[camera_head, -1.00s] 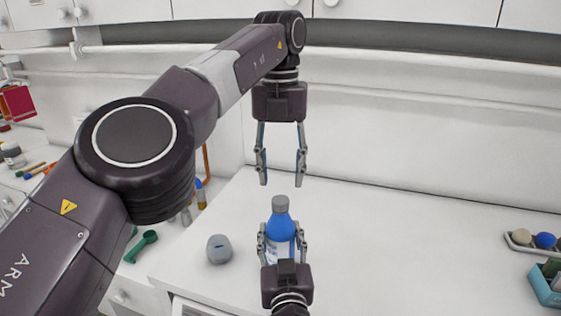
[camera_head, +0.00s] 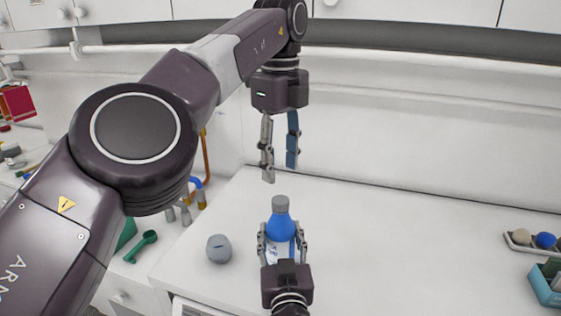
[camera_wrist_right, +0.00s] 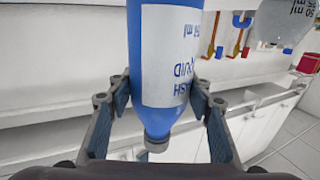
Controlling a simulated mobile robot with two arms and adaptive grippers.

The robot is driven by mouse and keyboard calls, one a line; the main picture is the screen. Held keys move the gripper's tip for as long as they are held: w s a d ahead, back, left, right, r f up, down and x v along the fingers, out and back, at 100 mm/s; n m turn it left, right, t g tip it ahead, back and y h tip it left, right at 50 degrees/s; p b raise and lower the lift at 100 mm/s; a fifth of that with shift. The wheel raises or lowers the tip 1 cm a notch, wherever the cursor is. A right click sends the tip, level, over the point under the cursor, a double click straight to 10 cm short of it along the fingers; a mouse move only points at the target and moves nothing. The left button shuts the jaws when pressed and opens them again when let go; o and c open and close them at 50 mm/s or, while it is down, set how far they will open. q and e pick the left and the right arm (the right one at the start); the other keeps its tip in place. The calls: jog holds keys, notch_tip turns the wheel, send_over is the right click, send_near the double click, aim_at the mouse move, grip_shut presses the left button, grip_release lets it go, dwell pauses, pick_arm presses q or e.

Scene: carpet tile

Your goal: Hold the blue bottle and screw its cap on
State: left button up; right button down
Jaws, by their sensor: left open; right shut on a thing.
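The blue bottle (camera_head: 281,228) with a white label stands upright on the white worktop. Its grey cap (camera_head: 281,203) sits on top of the neck; I cannot tell how tight it is. My right gripper (camera_head: 282,232) is shut on the bottle's body from the near side. In the right wrist view the bottle (camera_wrist_right: 150,95) appears upside down between the finger pads, its cap (camera_wrist_right: 157,144) pointing down in the picture. My left gripper (camera_head: 280,172) is open and empty, fingers pointing down, just above the cap and apart from it.
A small grey rounded object (camera_head: 219,249) stands on the worktop left of the bottle. A tray of balls (camera_head: 522,240) and a teal bin (camera_head: 548,282) are at the right edge. A green spoon-like tool (camera_head: 140,246) lies on a lower surface at left.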

aim_at(280, 199)
pick_arm(q)
jog(key=shift+f, duration=0.15)
jog(key=shift+f, duration=3.9)
jog(key=shift+c, duration=0.4)
